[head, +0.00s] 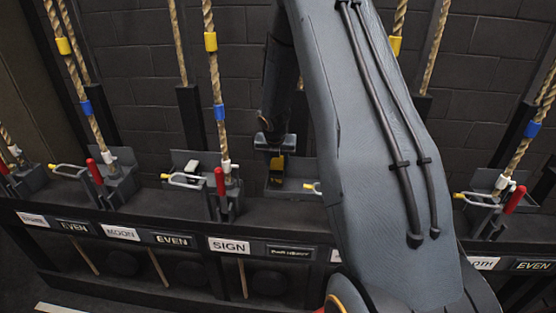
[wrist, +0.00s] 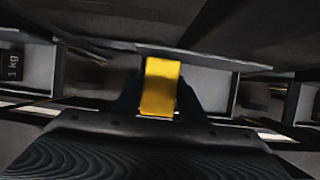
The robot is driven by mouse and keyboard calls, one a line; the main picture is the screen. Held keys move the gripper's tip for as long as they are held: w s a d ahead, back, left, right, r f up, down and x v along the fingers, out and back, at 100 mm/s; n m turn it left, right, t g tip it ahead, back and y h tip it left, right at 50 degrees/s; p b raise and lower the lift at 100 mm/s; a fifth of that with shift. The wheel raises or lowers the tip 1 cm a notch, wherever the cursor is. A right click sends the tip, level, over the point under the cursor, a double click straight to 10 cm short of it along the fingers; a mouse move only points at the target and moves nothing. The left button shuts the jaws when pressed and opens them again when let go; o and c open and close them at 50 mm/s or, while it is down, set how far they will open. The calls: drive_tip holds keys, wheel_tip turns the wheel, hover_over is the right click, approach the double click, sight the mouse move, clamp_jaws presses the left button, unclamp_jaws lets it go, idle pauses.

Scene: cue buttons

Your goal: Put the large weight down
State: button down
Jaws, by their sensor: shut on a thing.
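My gripper (head: 277,158) hangs down in front of the brick wall in the head view. It is shut on a yellow block, the weight (head: 276,164), which also shows in the middle of the wrist view (wrist: 160,86). The weight is at a grey tray (head: 298,187) on the ledge; the tray's bare inside shows beside it in the wrist view (wrist: 212,80). I cannot tell whether the weight touches the tray floor. A dark weight marked "1 kg" (wrist: 13,66) sits in another compartment at the left of the wrist view.
Several rope stations with red levers (head: 220,181) and pale curved catches (head: 186,180) line the ledge. Ropes (head: 214,70) with coloured bands hang above. Signs such as "SIGN" (head: 229,245) run along the front. My arm hides the centre right.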

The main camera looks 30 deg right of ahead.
drive_tip(key=shift+w+f+b, duration=0.15)
drive_tip(key=shift+f+b, duration=0.15)
drive_tip(key=shift+f, duration=0.95)
drive_tip(key=c, duration=1.1)
unclamp_jaws()
drive_tip(key=shift+s+f, duration=0.2)
drive_tip(key=shift+r, duration=0.1)
drive_tip(key=p+v, duration=0.1)
drive_tip(key=v, duration=1)
drive_tip(key=shift+s+a+r+m+g+y, duration=0.7)
drive_tip(key=shift+s+a+m, duration=2.25)
drive_tip(key=shift+s+m, duration=1.95)
drive_tip(key=shift+s+a+r+m+g+y, duration=0.15)
drive_tip(key=shift+s+a+r+m+g, duration=0.6)
drive_tip(key=shift+s+a+m, duration=3.15)
drive_tip(key=shift+s+a+r+m+g+y, duration=0.4)
drive_tip(key=shift+s+a+r+m, duration=1.1)
drive_tip(key=shift+s+m, duration=4.35)
